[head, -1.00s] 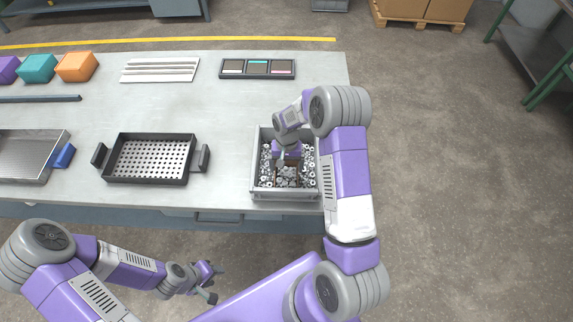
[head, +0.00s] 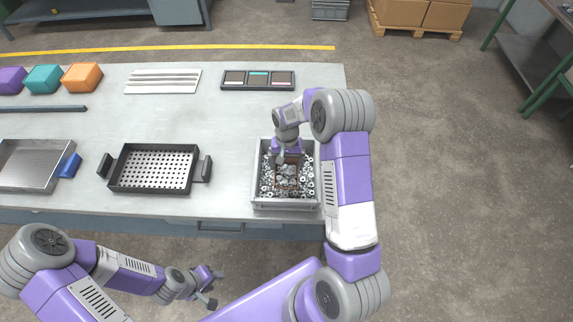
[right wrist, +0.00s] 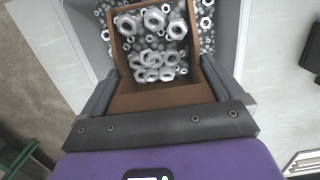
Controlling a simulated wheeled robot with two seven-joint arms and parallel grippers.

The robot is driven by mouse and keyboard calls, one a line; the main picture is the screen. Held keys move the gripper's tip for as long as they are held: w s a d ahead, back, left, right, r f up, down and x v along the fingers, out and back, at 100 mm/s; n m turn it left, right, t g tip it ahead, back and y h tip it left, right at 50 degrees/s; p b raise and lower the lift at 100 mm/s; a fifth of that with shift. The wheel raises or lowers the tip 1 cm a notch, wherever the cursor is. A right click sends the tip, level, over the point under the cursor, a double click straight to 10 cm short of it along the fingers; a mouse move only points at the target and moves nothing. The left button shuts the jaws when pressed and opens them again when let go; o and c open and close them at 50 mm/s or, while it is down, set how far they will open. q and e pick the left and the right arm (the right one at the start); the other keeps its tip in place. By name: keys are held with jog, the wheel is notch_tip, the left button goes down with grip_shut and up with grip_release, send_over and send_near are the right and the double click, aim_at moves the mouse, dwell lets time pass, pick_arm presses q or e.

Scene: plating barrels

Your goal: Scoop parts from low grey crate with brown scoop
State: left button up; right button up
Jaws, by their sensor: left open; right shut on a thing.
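The low grey crate (head: 286,204) stands at the right front of the table, full of loose metal nuts (head: 268,185). My right gripper (head: 286,158) is over the crate, shut on the brown scoop (head: 300,172). In the right wrist view the scoop (right wrist: 162,100) lies inside the crate (right wrist: 88,40), its open end pointing away from the gripper (right wrist: 160,118). Several nuts (right wrist: 155,50) lie in the scoop. How deep its front edge sits among the nuts I cannot tell. My left gripper (head: 212,287) is open and empty in front of the table, below its edge.
A black perforated basket (head: 154,168) with side handles is left of the crate. A metal tray (head: 33,165) with a blue handle is further left. Three coloured blocks (head: 43,79), pale strips (head: 162,81) and a three-part display (head: 258,80) lie behind. Clear table lies between basket and crate.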

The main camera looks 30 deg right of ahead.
jog(key=shift+w+d+r+p, duration=0.1)
jog(key=shift+w+r+p, duration=0.1)
jog(key=shift+r+p, duration=0.85)
jog(key=shift+w+d+r+p, duration=0.15)
jog(key=shift+r+p, duration=0.25)
jog(key=shift+r, duration=1.1)
